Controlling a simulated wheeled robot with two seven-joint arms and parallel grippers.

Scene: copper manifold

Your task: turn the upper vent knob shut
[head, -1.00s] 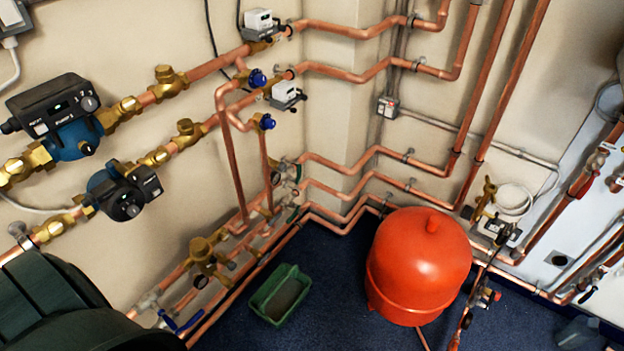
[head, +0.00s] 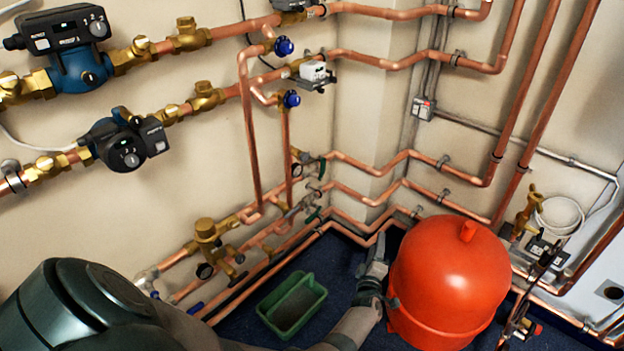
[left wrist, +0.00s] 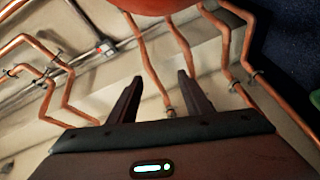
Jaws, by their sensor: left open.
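Two blue vent knobs sit on the copper pipework on the left wall in the head view. The upper vent knob (head: 284,46) is near the top middle, and the lower vent knob (head: 291,98) is just below it. My left gripper (head: 378,248) is low in the head view, beside the red vessel, well below and right of both knobs. In the left wrist view its two fingers (left wrist: 160,78) stand apart with nothing between them. Neither knob shows in the left wrist view. My right gripper is not in view.
A red vessel (head: 447,280) stands close to the right of my left gripper. A green tray (head: 292,306) lies on the floor. Copper pipes (head: 360,200) run along both walls. Pumps (head: 75,65) and brass valves are at left. A white actuator (head: 315,72) sits beside the knobs.

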